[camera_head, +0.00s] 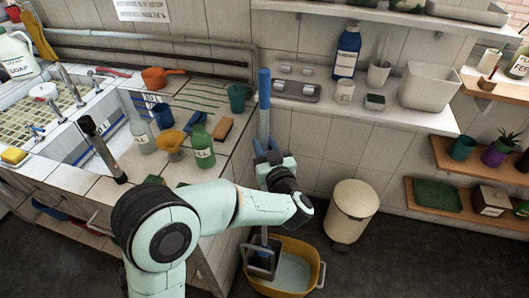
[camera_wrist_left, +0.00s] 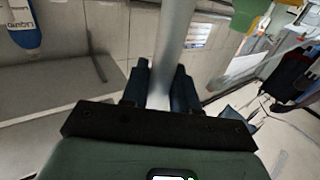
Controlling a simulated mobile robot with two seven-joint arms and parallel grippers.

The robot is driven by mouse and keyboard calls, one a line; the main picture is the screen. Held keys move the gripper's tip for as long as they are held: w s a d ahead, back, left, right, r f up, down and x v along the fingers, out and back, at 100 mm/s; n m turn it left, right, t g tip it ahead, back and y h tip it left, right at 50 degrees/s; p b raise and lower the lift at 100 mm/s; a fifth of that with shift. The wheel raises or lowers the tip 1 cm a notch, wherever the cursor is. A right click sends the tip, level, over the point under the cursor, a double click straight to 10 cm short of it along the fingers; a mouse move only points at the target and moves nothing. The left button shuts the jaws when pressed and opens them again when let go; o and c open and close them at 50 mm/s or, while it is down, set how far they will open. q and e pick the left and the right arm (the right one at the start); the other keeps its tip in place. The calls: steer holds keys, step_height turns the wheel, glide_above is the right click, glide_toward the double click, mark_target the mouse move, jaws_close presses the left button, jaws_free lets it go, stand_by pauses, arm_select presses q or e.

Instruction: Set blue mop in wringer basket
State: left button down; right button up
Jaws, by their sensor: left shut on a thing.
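The mop (camera_head: 264,92) stands nearly upright, with a blue grip at the top and a grey pole below. My left gripper (camera_head: 268,155) is shut around the pole; the pole (camera_wrist_left: 176,40) also runs between the dark fingers (camera_wrist_left: 160,90) in the left wrist view. My forearm hides part of the pole. The yellow bucket (camera_head: 308,281) stands on the floor below, with the dark grey wringer basket (camera_head: 261,271) on its left side. The lower pole reaches down to the basket. I cannot make out the mop head or whether it rests inside. My right gripper is not in view.
A cream bin (camera_head: 350,210) stands right of the bucket. The tiled counter (camera_head: 190,100) with bottles and the sink is at the left. A shelf (camera_head: 310,110) with a blue bottle (camera_head: 346,50) is behind. Dark floor is free at the lower right.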

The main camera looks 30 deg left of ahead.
arm_select(q)
steer(key=shift+f, duration=1.1)
steer(key=shift+f, duration=0.15)
steer(key=c, duration=0.9)
jaws_free()
steer(key=shift+o, duration=0.2)
